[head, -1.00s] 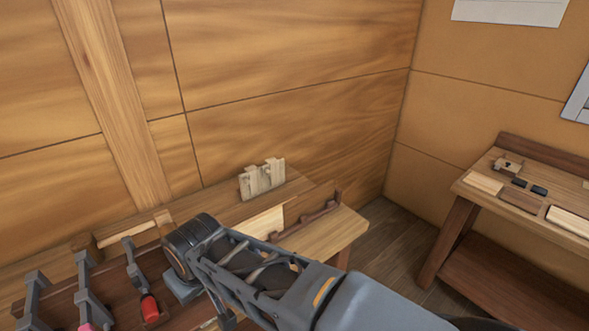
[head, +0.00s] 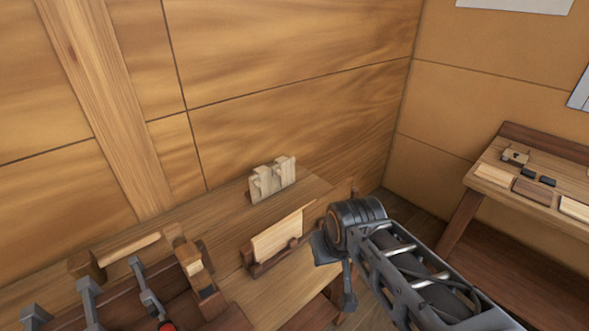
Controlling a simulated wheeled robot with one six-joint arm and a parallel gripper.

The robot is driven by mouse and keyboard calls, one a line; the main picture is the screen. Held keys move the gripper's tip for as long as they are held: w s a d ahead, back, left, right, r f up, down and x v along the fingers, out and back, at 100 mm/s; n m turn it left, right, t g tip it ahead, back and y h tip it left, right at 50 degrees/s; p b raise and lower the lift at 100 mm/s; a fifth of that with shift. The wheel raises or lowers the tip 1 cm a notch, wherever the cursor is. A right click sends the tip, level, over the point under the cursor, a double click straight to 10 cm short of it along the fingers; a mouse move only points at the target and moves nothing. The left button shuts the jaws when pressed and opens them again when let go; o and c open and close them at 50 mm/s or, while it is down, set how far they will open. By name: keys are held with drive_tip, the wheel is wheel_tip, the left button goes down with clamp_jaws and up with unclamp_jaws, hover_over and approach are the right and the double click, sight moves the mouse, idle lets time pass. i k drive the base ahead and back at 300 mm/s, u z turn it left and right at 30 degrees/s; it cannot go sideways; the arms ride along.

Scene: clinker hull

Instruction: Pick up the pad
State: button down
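Nothing in view is clearly the pad. On the right-hand bench, two small dark blocks (head: 537,177) lie near light and brown wooden blocks; I cannot tell whether either is the pad. My arm reaches in from the lower right. My gripper (head: 336,272) hangs at its end, over the right end of the left bench, well apart from the right-hand bench. Its fingers are partly hidden by the wrist, so its opening is unclear. No held object shows.
On the left bench (head: 235,233), a pale notched stand (head: 272,179) is by the wall and a pale board (head: 278,236) leans in a brown rack. Grey clamps (head: 147,288) stand at lower left. Floor separates the left bench from the right-hand bench (head: 497,182).

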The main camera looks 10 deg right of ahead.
sight(281, 175)
drive_tip(key=k, duration=1)
drive_tip(key=z, duration=1.5)
drive_tip(key=i, duration=3.1)
drive_tip(key=u, duration=1.7)
drive_tip(key=i, duration=1.8)
drive_tip(key=u, duration=0.15)
